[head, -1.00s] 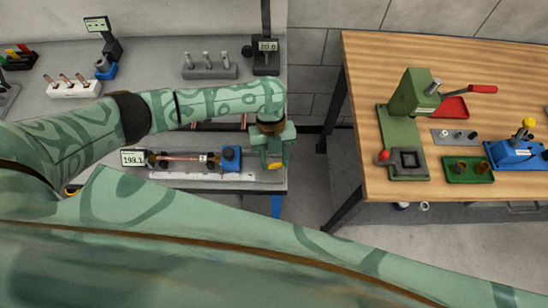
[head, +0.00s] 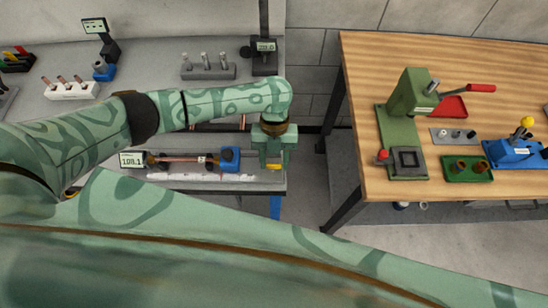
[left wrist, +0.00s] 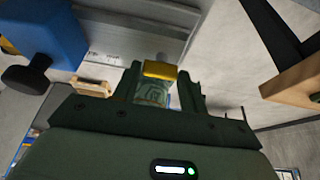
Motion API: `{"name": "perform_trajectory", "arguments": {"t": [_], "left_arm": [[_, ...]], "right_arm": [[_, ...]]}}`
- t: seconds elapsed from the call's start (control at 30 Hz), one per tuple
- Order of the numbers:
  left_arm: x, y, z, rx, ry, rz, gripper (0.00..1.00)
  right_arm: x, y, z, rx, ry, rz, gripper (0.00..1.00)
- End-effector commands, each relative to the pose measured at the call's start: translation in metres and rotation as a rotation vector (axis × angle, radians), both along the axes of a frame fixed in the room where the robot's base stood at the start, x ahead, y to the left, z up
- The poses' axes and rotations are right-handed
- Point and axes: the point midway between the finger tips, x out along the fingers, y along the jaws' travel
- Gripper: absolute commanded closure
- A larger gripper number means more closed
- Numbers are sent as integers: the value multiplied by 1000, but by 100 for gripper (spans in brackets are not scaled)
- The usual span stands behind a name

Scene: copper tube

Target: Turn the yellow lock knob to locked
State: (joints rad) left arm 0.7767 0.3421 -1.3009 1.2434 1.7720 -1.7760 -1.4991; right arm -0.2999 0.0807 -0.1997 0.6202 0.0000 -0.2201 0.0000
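The yellow lock knob (head: 273,166) is at the front right end of the left bench, just right of the blue block (head: 230,159). My left gripper (head: 273,160) is over it, pointing down. In the left wrist view the yellow knob (left wrist: 160,70) lies between the tips of my left gripper (left wrist: 161,78), one finger on each side. The fingers stand apart, with narrow gaps beside the knob; firm contact does not show. The gripper hides part of the knob and its mount in the head view. My right gripper is not in view.
A copper tube (head: 180,159) lies along the fixture between a display (head: 132,160) and the blue block. A ruler strip (head: 200,177) lies in front. A wooden table (head: 370,140) with a green press (head: 412,95) stands right, across a gap of floor.

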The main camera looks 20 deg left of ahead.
Motion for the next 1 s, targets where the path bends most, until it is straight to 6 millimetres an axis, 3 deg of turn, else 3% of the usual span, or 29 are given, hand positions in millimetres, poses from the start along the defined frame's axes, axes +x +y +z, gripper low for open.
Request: {"name": "perform_trajectory", "arguments": {"t": [0.07, 0.33, 0.47, 1.0], "left_arm": [[0, 0, 0, 0, 0, -1, 38], [0, 0, 0, 0, 0, 1, 38], [5, 1, 10, 1, -3, 0, 38], [52, 14, 130, 1, -3, 0, 38]], "right_arm": [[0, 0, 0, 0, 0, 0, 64], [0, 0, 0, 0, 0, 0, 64], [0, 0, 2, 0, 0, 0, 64], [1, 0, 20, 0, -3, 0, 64]]}}
